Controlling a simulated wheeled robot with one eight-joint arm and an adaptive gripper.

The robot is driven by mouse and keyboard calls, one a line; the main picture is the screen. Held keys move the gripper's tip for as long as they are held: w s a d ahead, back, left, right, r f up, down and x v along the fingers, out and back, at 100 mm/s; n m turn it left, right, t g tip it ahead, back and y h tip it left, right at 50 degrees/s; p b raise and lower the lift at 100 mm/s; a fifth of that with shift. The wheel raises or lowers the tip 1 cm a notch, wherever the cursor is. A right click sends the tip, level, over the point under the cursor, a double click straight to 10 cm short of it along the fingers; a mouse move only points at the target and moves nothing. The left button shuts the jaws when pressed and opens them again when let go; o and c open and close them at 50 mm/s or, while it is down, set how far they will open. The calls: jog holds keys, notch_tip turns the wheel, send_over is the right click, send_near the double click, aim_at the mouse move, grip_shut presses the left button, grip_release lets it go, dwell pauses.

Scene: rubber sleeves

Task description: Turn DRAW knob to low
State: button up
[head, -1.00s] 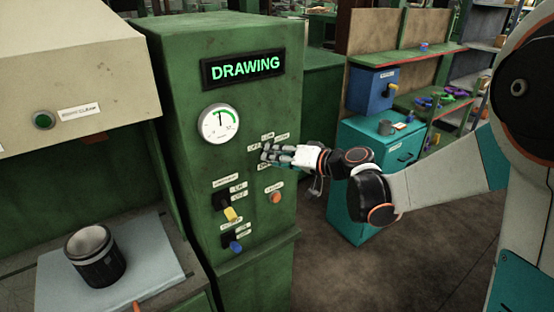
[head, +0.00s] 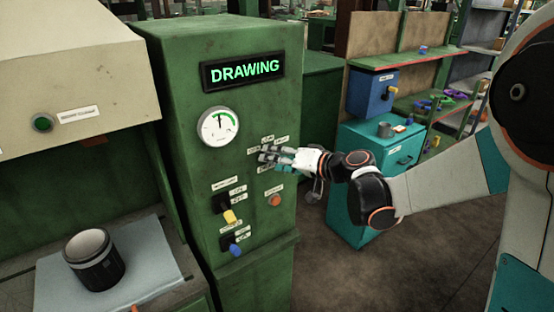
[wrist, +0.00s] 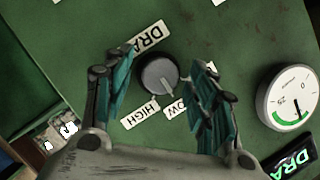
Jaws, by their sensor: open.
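The DRAW knob (wrist: 158,76) is a round grey dial on the green panel in the wrist view. My gripper (wrist: 160,62) is open, with one teal finger on each side of the knob and visible gaps between. In the head view my gripper (head: 272,158) is at the panel front and hides the knob.
The green cabinet (head: 180,130) carries a lit DRAWING display (head: 244,70), a gauge (head: 218,126), a yellow-handled switch (head: 230,216), a blue-handled switch (head: 235,249) and an orange button (head: 275,200). A dark cup (head: 93,260) stands at lower left.

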jog(key=v, duration=1.2)
jog(key=s+a+f+g+h+b, duration=0.2)
jog(key=s, duration=0.6)
jog(key=s+d+f+h+b, duration=0.2)
jog(key=s+d+f+h, duration=0.2)
jog(key=s, duration=0.4)
jog(key=s+d+f+h+b, duration=0.3)
jog(key=s+d+f+h, duration=0.2)
jog(key=s+d, duration=0.3)
jog(key=shift+f+m, duration=0.3)
jog(key=shift+f, duration=0.1)
